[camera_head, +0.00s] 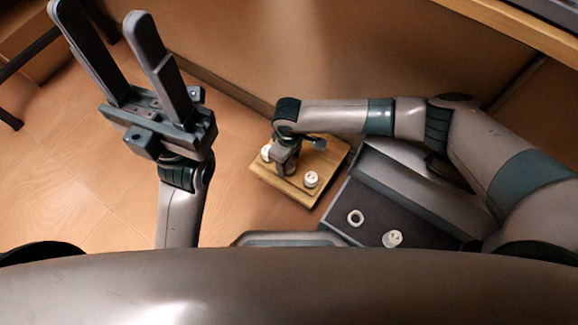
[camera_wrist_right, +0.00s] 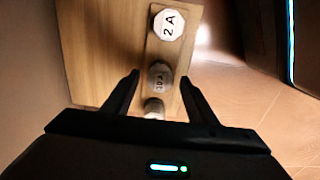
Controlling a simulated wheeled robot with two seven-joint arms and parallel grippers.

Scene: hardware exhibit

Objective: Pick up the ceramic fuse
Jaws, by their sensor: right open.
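A wooden board (camera_head: 304,194) carries white ceramic fuses. One fuse (camera_head: 311,179) stands to the right of my right gripper (camera_head: 288,162), and another white one (camera_head: 267,152) shows to its left. In the right wrist view, a fuse marked "2 A" (camera_wrist_right: 168,24) stands at the far end. A fuse that seems to read "10 A" (camera_wrist_right: 160,75) is between the open fingertips, with no clear contact. A third fuse (camera_wrist_right: 154,106) is nearer the palm, partly hidden. My left gripper (camera_head: 96,12) is open and empty, raised at the upper left.
A wall runs behind the board. The tiled floor (camera_head: 90,190) at the left looks clear.

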